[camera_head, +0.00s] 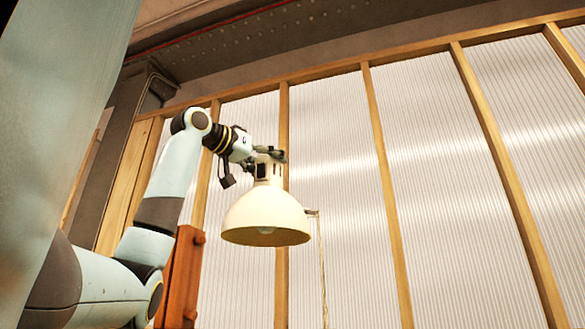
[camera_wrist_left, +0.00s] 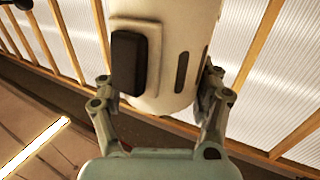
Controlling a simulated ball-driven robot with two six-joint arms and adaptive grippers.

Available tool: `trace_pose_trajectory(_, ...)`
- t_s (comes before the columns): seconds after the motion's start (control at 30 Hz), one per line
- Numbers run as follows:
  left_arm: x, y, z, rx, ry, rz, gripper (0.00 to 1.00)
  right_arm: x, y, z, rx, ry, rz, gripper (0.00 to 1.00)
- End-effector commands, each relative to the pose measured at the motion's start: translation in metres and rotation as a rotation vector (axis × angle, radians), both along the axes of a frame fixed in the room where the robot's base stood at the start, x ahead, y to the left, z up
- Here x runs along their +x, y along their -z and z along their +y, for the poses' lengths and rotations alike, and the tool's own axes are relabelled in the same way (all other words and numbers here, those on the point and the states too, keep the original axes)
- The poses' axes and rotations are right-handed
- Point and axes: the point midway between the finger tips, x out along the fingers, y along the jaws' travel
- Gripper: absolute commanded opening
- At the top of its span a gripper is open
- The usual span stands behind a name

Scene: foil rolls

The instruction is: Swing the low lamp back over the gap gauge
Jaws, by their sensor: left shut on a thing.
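The low lamp (camera_head: 266,211) has a cream dome shade with its opening facing down and a bulb just showing inside. Its narrow neck (camera_head: 268,172) rises from the top of the shade. My left gripper (camera_head: 270,155) is shut on this neck from the left. In the left wrist view the lamp's pale cylindrical neck (camera_wrist_left: 190,60), with slots and a dark block on it, fills the space between the fingers (camera_wrist_left: 160,95). A thin stem (camera_head: 321,265) hangs at the right of the shade. The gap gauge is not in view. My right gripper is not in view.
A ribbed translucent wall (camera_head: 343,130) with wooden posts stands behind the lamp. A reddish-brown wooden upright (camera_head: 183,275) stands left of the shade, close to my left arm. The space right of the lamp looks open.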

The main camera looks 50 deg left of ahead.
Motion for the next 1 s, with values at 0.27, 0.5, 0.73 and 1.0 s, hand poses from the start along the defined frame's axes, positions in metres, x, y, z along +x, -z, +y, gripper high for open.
trace_pose_trajectory(0.27, -0.013, 0.0, 0.02, -0.001, -0.006, 0.0, 0.09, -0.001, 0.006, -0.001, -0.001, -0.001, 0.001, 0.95)
trace_pose_trajectory(0.5, -0.014, -0.002, 0.022, 0.0, -0.01, -0.003, 0.09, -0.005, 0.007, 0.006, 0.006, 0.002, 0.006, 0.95)
trace_pose_trajectory(0.73, -0.014, -0.003, 0.022, 0.001, -0.01, -0.006, 0.81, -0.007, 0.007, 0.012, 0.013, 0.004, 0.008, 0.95)
trace_pose_trajectory(1.0, -0.013, -0.002, 0.021, 0.0, -0.005, -0.003, 0.9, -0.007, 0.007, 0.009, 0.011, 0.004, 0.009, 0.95)
